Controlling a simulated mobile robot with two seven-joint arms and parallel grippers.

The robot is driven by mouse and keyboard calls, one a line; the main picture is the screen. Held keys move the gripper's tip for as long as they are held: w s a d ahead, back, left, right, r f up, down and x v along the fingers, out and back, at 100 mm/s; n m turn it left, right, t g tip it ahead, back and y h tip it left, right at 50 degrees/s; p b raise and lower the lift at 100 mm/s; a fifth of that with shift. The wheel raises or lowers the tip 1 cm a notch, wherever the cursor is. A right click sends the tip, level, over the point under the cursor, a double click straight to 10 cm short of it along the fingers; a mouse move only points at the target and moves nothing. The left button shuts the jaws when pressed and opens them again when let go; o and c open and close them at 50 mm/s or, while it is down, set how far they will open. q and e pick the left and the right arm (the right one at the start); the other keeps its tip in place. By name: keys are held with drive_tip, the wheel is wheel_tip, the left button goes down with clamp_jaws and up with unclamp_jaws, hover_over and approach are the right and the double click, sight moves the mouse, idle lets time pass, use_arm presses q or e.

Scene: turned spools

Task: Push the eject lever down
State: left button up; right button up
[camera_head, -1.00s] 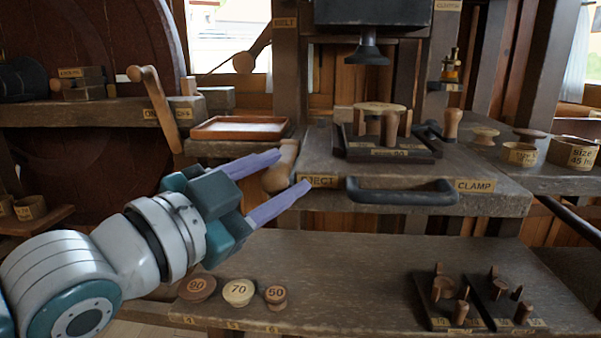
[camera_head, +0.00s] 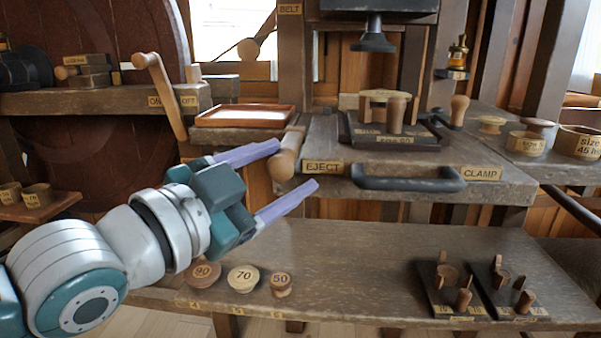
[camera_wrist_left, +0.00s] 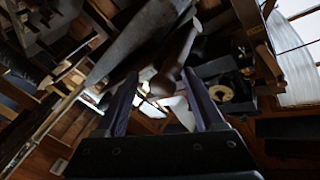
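The eject lever (camera_head: 286,157) has a rounded wooden handle at the left front corner of the press table, beside the EJECT label (camera_head: 323,167). In the head view my left gripper (camera_head: 296,167) is open and empty. Its two purple fingertips lie either side of the handle in the picture, one at its left and one below right. I cannot tell whether they touch it. The left wrist view shows the open fingers (camera_wrist_left: 160,76) with a brown handle, probably the lever, beyond them; that view is dark. My right gripper is not in view.
A dark CLAMP handle (camera_head: 408,180) runs along the table front. A reddish tray (camera_head: 245,116) and a wooden belt lever (camera_head: 160,95) stand left. The lower bench (camera_head: 350,255) holds numbered knobs (camera_head: 243,278) and two dark peg boards (camera_head: 450,290); its middle is clear.

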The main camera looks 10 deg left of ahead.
use_arm(q)
drive_tip(key=p+v, duration=0.1)
drive_tip(key=v, duration=0.9)
drive_tip(key=shift+p, duration=0.35)
drive_tip(key=s+a+r+n+g+y+p, duration=0.35)
drive_tip(key=s+r+n+g+p, duration=0.2)
drive_tip(key=s+p, duration=0.5)
drive_tip(key=s+a+r+n+g+y+p, duration=0.3)
drive_tip(key=s+r+n+g+y+p, duration=0.25)
drive_tip(key=s+p, duration=0.55)
wheel_tip(320, 180, up, 36)
drive_tip(key=g+p, duration=0.1)
drive_tip(key=p, duration=3.6)
drive_tip(key=shift+w, duration=0.4)
